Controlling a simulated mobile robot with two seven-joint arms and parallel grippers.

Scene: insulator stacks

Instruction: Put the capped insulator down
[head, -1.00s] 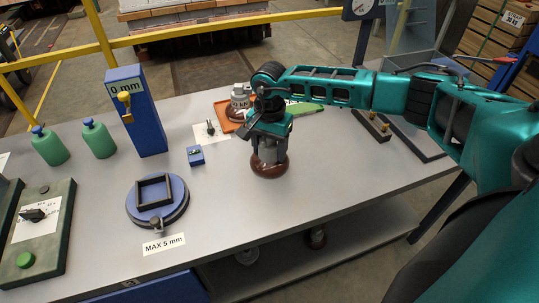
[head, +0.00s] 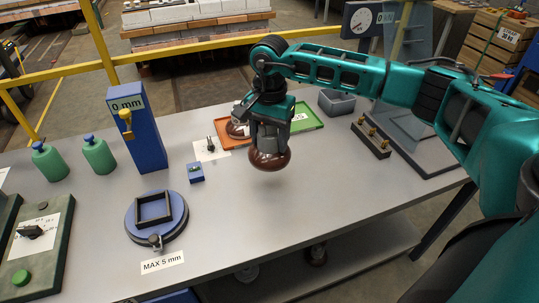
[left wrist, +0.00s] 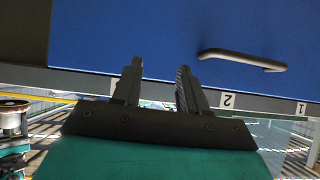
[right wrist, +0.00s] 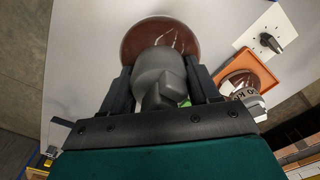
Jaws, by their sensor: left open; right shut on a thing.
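My right gripper (head: 268,128) is shut on the grey cap of a capped insulator with a glossy brown disc (head: 269,160). The disc hangs below the fingers, seemingly a little above the grey table. In the right wrist view the grey cap (right wrist: 158,75) sits between both fingers, with the brown disc (right wrist: 135,42) beyond it. Another brown insulator (head: 237,130) stands on the orange tray (head: 223,140), partly hidden behind my gripper. A green tray (head: 310,122) lies to its right. My left gripper (left wrist: 157,90) is open and empty, facing blue drawer fronts (left wrist: 120,35).
A blue gauge post (head: 145,135), a small blue block (head: 196,172) and a blue round stand (head: 160,222) are at left. A grey bin (head: 337,103) and a block with brass pegs (head: 371,138) are at right. The front middle of the table (head: 290,205) is clear.

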